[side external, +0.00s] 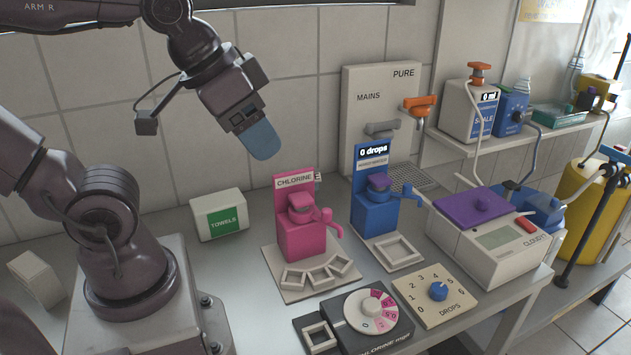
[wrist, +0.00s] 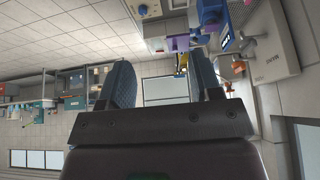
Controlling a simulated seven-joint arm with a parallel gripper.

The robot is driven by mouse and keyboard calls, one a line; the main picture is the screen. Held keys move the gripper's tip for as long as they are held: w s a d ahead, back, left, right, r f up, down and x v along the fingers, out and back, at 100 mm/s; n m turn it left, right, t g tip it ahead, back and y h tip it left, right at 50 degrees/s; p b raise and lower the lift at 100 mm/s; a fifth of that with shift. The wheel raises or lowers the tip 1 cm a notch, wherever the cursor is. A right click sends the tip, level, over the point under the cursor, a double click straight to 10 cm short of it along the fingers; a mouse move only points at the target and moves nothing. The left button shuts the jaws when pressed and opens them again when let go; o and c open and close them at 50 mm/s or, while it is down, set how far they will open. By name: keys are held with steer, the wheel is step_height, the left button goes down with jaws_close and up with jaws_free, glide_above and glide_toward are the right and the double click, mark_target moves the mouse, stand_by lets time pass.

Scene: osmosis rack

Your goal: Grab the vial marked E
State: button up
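A small white tag with a dark letter E (side external: 318,176) shows just right of the sign on the pink chlorine dispenser (side external: 300,225). The thing bearing the tag is mostly hidden behind the dispenser, so I cannot tell its shape. No vial can be made out clearly in either view. My gripper (side external: 262,146) hangs in the air above and left of the pink dispenser, its blue fingers pointing down and to the right. In the wrist view my gripper (wrist: 163,80) has its two fingers wide apart with nothing between them.
A towels box (side external: 219,214) stands left of the pink dispenser. A blue dispenser (side external: 374,205) reading 0 drops stands right of it. A chlorine dial (side external: 352,318), a drops dial (side external: 434,294) and a cloudiness meter (side external: 488,235) occupy the front and right. Bare bench lies around the towels box.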

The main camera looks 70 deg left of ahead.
steer(key=m+g+y, duration=0.3)
steer(key=m+y, duration=1)
steer(key=m, duration=0.7)
glide_above(318, 181)
steer(key=d, duration=0.2)
step_height(318, 181, down, 25)
steer(key=f, duration=0.6)
steer(key=shift+s+f, duration=0.1)
steer(key=shift+s, duration=0.15)
steer(key=shift+f+x, duration=0.15)
steer(key=shift+x, duration=1.25)
steer(key=shift+f+x, duration=0.15)
steer(key=shift+x, duration=1.2)
steer(key=shift+d, duration=0.15)
steer(key=c, duration=1)
